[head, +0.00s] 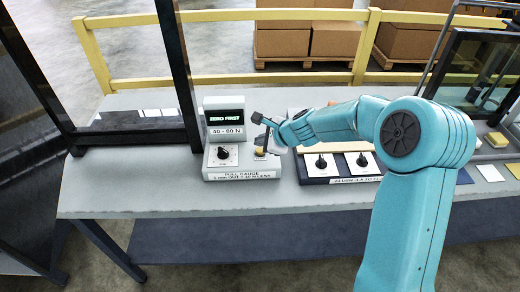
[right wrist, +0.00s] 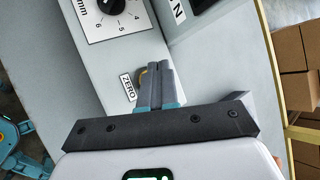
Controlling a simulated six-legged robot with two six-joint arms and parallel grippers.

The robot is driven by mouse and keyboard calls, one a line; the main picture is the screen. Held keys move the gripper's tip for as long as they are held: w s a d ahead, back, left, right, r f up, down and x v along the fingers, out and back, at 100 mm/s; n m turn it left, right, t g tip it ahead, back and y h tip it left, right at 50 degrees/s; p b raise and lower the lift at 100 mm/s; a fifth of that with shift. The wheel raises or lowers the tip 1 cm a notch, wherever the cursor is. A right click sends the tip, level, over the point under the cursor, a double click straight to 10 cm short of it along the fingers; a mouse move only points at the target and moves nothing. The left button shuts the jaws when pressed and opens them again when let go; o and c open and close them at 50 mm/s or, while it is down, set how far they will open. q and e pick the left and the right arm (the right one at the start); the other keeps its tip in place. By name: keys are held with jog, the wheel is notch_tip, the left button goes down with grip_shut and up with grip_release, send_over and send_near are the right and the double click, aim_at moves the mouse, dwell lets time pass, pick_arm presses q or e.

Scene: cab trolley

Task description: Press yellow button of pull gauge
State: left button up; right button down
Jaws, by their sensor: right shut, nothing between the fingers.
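The pull gauge (head: 240,174) is a pale box on the bench, with a black knob (head: 222,153) and a raised display reading "ZERO FIRST" (head: 226,115). Its yellow button (head: 259,150) is at the right of its top, partly hidden by my right gripper (head: 264,146). In the right wrist view the shut, empty fingers (right wrist: 157,70) point at the gauge beside the "ZERO" label (right wrist: 127,87). Only a yellow sliver of the button (right wrist: 142,76) shows at their left edge. I cannot tell whether they touch it. My left gripper is not in view.
A second panel with black knobs (head: 340,165) stands just right of the gauge. A dark-framed glass screen (head: 140,130) is at the left. The bench (head: 110,190) is bare left of the gauge. A yellow railing (head: 210,15) and cardboard boxes (head: 333,40) are behind.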

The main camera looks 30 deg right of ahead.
dwell(0.8)
jog(key=shift+f+b, duration=0.45)
jog(key=shift+f+b, duration=0.55)
dwell(0.4)
jog(key=shift+r, duration=0.1)
jog(key=shift+r+p, duration=0.9)
jog(key=shift+p, duration=0.05)
notch_tip(320, 180, up, 5)
jog(key=p, duration=0.5)
jog(key=shift+r, duration=0.1)
